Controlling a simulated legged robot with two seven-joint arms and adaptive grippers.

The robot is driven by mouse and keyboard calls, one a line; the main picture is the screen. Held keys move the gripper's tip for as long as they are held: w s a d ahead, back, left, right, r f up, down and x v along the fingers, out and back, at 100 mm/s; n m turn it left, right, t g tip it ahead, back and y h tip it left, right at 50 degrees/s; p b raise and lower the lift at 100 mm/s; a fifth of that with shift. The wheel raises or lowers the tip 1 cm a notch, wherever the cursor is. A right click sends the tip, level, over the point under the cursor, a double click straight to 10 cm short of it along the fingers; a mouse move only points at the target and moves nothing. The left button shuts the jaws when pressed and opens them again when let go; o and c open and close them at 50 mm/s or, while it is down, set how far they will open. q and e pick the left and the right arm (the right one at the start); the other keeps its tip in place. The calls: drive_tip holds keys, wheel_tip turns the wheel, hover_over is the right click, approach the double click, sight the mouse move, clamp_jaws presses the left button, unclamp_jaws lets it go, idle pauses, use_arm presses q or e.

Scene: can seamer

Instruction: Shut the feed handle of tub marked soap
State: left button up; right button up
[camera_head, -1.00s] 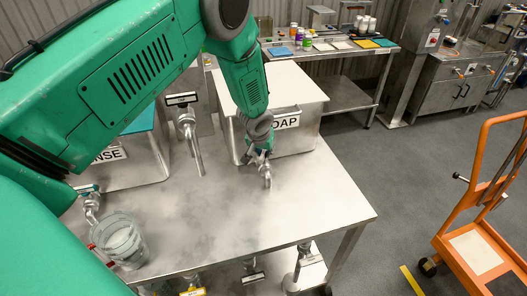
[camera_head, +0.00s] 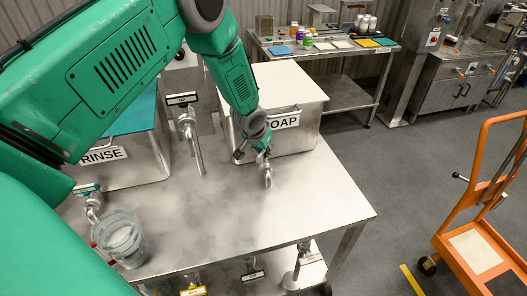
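The soap tub (camera_head: 297,143) is a steel box with a white lid and a label, partly covered by my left arm, ending in "OAP". Its feed tap (camera_head: 267,176) sticks out from the front, low over the bench, with a small teal handle (camera_head: 262,154) on top. My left gripper (camera_head: 250,154) is at the tub's front, just left of the handle, pointing down. Its fingers look spread, one dark finger standing out to the left. Whether the other touches the handle is too small to tell. My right gripper is not in view.
The rinse tub (camera_head: 128,165) stands left with its own tap (camera_head: 91,205) above a clear jar (camera_head: 120,238). A tall tap (camera_head: 190,130) stands between the tubs. The steel bench (camera_head: 230,225) is clear in front. An orange trolley (camera_head: 480,215) is at right.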

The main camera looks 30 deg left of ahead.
use_arm(q)
drive_tip(key=shift+o, duration=1)
drive_tip(key=shift+w, duration=0.2)
drive_tip(key=shift+f, duration=0.1)
drive_tip(key=shift+s+r, duration=0.1)
drive_tip(key=shift+r, duration=0.1)
drive_tip(key=v, duration=1.1)
drive_tip(key=shift+a+r, duration=0.15)
drive_tip(key=shift+r, duration=0.05)
